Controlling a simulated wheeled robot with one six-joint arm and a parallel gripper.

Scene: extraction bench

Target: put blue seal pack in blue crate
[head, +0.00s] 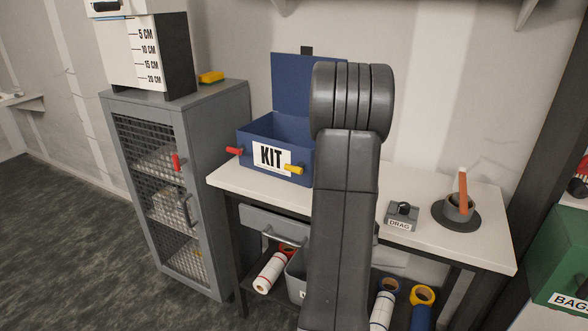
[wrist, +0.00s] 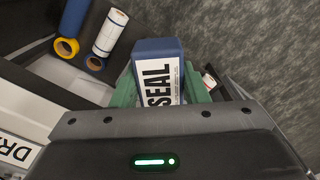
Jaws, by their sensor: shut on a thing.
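The blue seal pack (wrist: 157,50) has a white label reading SEAL. My gripper (wrist: 160,86) is shut on it, with green fingers on both sides of the pack in the wrist view. The blue crate (head: 298,134), labelled KIT, stands on the bench's left part with its lid raised at the back. Its inside floor is not visible. In the head view my arm covers the crate's right edge, and my gripper and the pack are hidden.
The white bench (head: 466,241) also holds a grey DRAG block (head: 401,222) and a dark pot (head: 458,210) with an orange-brown stick. A grey mesh cabinet (head: 222,98) stands left of it. Rolls (head: 271,272) lie below. A green box (head: 564,258) is at right.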

